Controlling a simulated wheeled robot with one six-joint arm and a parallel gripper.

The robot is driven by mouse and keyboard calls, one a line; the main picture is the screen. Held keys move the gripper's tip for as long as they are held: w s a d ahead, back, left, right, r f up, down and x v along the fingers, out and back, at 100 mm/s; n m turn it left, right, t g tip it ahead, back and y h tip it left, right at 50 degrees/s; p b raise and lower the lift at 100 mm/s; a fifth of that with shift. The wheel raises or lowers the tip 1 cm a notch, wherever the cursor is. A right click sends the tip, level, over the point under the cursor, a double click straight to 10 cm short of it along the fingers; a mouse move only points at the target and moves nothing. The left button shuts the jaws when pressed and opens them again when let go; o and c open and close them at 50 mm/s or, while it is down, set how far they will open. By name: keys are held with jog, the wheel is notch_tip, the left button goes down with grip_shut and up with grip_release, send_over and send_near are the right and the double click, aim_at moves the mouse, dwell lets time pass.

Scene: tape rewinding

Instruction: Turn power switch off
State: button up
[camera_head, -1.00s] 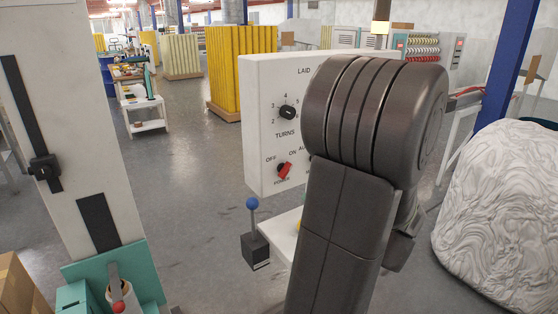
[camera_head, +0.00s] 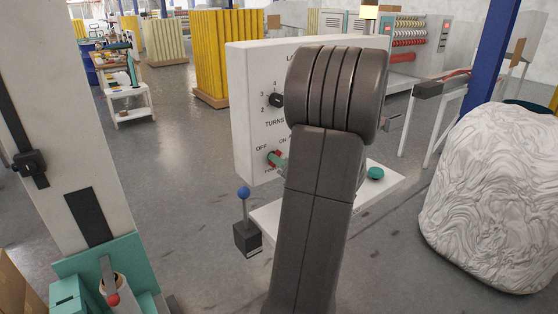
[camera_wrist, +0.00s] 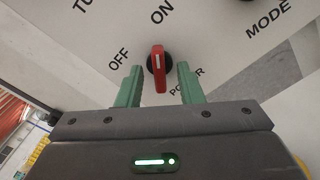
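The power switch is a red knob on a black base (camera_wrist: 158,72), set in a white control panel (camera_head: 240,130). In the wrist view its white mark points up toward the ON label; OFF is printed to its left and POWER below right. My gripper (camera_wrist: 159,88) is open, with its green fingers on either side of the knob and visible gaps between. In the head view the knob (camera_head: 272,156) is partly hidden by green fingers (camera_head: 279,163) reaching from behind my arm. Whether a fingertip touches the panel cannot be told.
A black turns dial (camera_head: 276,100) is above the switch. A blue-knobbed lever (camera_head: 243,193) and a white ledge with a green button (camera_head: 375,173) are below. A white wrapped bundle (camera_head: 495,200) stands at right, a teal-based machine (camera_head: 105,262) at left.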

jog(key=shift+w+a, duration=0.35)
jog(key=shift+w, duration=0.1)
jog(key=c, duration=0.6)
